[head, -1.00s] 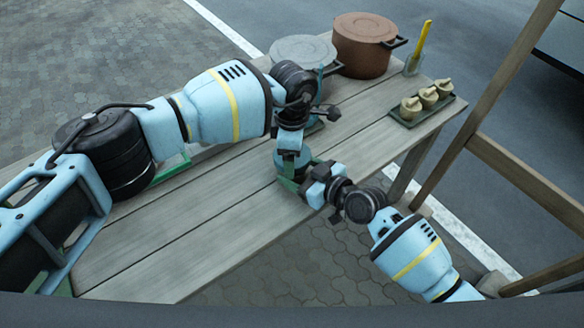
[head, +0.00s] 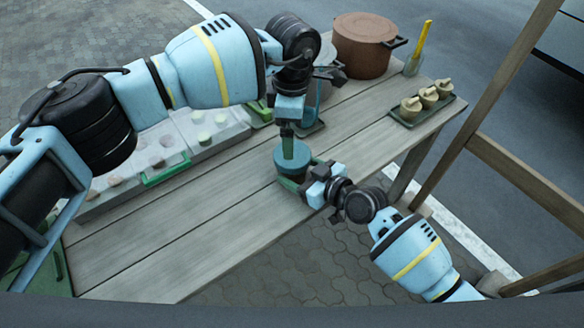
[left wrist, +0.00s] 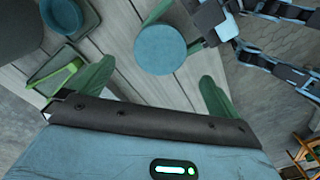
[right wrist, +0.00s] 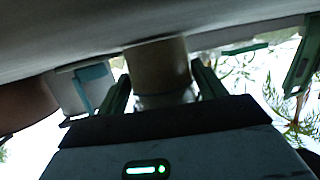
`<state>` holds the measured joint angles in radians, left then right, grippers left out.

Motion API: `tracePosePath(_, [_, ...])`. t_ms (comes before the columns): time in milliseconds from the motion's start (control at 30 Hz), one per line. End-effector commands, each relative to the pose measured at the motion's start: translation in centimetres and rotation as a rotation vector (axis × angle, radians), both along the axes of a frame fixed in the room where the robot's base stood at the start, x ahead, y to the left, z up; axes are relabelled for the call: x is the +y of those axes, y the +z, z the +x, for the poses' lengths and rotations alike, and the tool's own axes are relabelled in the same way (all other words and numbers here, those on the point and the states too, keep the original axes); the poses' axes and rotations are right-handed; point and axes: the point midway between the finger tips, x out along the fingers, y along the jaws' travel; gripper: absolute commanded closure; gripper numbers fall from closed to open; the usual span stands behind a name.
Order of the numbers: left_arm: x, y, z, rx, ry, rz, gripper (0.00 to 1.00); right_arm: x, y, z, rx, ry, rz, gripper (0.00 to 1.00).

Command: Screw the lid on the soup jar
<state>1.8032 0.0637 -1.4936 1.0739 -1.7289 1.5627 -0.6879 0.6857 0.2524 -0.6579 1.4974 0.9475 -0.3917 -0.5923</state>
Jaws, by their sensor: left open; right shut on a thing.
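The soup jar (right wrist: 158,68) shows in the right wrist view between the green fingers of my right gripper (right wrist: 160,88), which is shut on its side. A round teal lid (head: 291,160) lies on top of the jar near the table's front edge; the lid also shows in the left wrist view (left wrist: 160,48). I cannot tell how tightly it sits. My left gripper (head: 290,146) points down just above the lid. In the left wrist view its two green fingers (left wrist: 155,88) are spread, with nothing between them and the lid ahead of them.
A brown pot (head: 362,52) stands at the table's back right, beside a cup holding a yellow-handled tool (head: 420,45). A dark tray (head: 408,118) holds dumpling-like pieces. A pale compartment tray (head: 195,150) lies at the left. The front planks (head: 190,225) are clear.

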Motion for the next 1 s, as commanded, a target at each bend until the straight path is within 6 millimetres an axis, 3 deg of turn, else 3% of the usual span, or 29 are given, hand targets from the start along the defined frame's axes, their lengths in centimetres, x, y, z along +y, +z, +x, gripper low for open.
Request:
tracePosePath(233, [0.0,3.1,0.0,-0.001,0.0,-0.001,0.0,0.0,0.0,0.0,0.0,0.0,0.0,0.94])
tracePosePath(633, [0.0,3.6,0.0,0.0,0.0,-0.001,0.0,0.0,0.0,0.0,-0.001,0.0,0.001,0.94])
tracePosePath(667, [0.0,3.6,0.0,0.0,0.0,-0.001,0.0,0.0,0.0,0.0,-0.001,0.0,0.001,0.27])
tracePosePath(833, [0.0,3.6,0.0,0.0,0.0,-0.001,0.0,0.0,0.0,0.0,-0.001,0.0,0.001,0.05])
tracePosePath(1000, [0.0,3.6,0.0,0.0,-0.001,-0.001,0.0,0.0,0.0,0.0,-0.001,0.0,0.001,0.05])
